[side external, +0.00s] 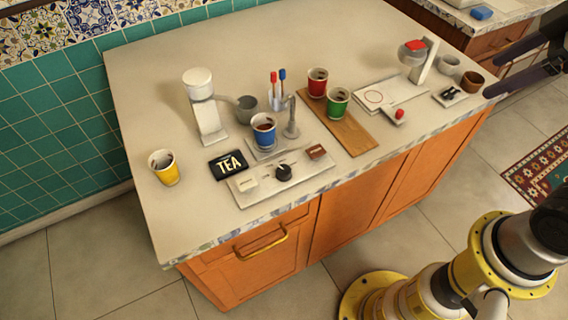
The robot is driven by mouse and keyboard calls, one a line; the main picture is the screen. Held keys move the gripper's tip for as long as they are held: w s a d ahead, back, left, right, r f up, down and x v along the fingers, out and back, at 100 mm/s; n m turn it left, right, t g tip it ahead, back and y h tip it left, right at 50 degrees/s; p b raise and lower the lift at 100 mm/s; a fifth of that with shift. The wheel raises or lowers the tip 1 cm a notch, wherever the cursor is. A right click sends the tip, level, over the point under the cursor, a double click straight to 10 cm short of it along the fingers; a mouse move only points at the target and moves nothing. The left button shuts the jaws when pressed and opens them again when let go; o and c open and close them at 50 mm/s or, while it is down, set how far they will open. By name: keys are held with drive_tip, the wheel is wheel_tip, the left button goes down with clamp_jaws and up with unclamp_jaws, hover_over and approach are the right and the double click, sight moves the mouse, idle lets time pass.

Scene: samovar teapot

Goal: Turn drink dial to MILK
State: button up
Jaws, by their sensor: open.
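The drink dial (284,173) is a black round knob on a flat light-grey panel (268,193) near the counter's front edge. A pale tile (247,184) lies left of the knob and a brown tile (317,151) right of it. Their lettering is too small to read, and I cannot tell which way the knob points.
A blue cup (264,132) of dark drink stands behind the dial, beside a grey tap (291,118). A white-topped dispenser (204,105), yellow cup (163,168), red cup (317,83) and green cup (337,103) stand around. A wooden board (352,138) lies right of the panel.

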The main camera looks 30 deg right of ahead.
drive_tip(key=w+a+r+n, duration=0.2)
drive_tip(key=w+n, duration=0.1)
drive_tip(key=w, duration=0.2)
drive_tip(key=n+g, duration=0.6)
drive_tip(key=n, duration=0.6)
hover_over(284, 169)
wheel_tip(284, 169, down, 18)
wheel_tip(284, 169, down, 14)
clamp_jaws()
